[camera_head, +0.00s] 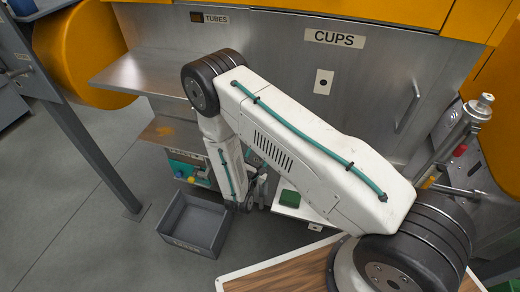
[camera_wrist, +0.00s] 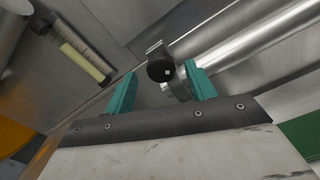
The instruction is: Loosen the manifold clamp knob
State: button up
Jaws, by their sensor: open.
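A round black knob (camera_wrist: 160,70) with a small pale square at its centre shows in the wrist view. It sits at a metal clamp band (camera_wrist: 179,84) by a shiny steel pipe (camera_wrist: 235,40). My gripper (camera_wrist: 160,74) has its two teal fingers spread apart. The knob appears between the fingertips, with a visible gap on each side. I cannot tell how far the fingers are from it in depth. In the head view my arm hides most of the gripper and I cannot make out the knob.
A grey bin (camera_head: 190,233) stands on the floor. A green block (camera_head: 289,198) rests on a white ledge. A tube with a yellow section (camera_wrist: 85,62) lies left of my fingers. Open floor is at left.

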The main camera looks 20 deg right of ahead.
jog(key=shift+x, duration=1.75)
jog(key=c, duration=1)
jog(key=shift+o, duration=0.2)
jog(key=shift+a, duration=0.1)
jog(key=shift+n, duration=0.4)
jog(key=n, duration=0.3)
jog(key=shift+r+n, duration=0.1)
jog(key=shift+n, duration=0.3)
jog(key=shift+w+a+n, duration=0.1)
jog(key=shift+n, duration=2.1)
